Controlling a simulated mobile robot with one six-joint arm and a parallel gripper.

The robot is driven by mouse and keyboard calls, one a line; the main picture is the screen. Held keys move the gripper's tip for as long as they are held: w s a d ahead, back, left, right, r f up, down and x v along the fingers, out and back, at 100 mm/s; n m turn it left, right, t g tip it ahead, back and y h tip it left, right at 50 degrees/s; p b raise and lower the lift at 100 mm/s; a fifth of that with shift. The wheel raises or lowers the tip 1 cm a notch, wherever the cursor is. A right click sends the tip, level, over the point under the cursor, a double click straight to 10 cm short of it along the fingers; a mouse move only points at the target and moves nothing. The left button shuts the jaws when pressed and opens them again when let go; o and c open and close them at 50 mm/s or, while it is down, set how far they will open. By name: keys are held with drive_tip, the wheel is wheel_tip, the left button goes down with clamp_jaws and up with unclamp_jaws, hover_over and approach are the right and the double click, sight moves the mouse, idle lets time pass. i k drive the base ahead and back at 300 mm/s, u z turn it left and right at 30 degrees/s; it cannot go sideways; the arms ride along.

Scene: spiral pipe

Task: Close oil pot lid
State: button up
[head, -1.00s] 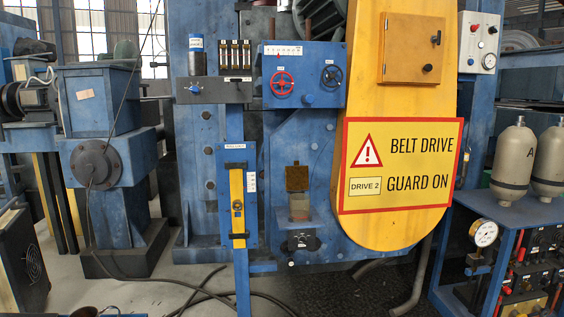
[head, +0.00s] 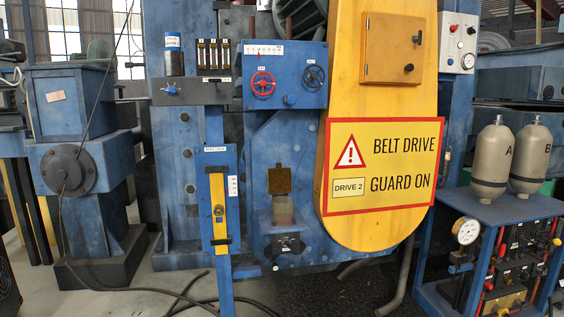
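The lid looks like a flat, squarish plate. My gripper is not in view.
A yellow belt guard (head: 340,225) stands right of the pot. A yellow slide gauge on a blue post (head: 219,205) stands in front, to its left. A black fitting (head: 285,245) sits below it. A bench with bottles (head: 490,205) is at right; hoses lie on the floor.

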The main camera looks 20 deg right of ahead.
sight(280, 179)
drive_tip(key=i, duration=0.9)
drive_tip(key=u, duration=0.05)
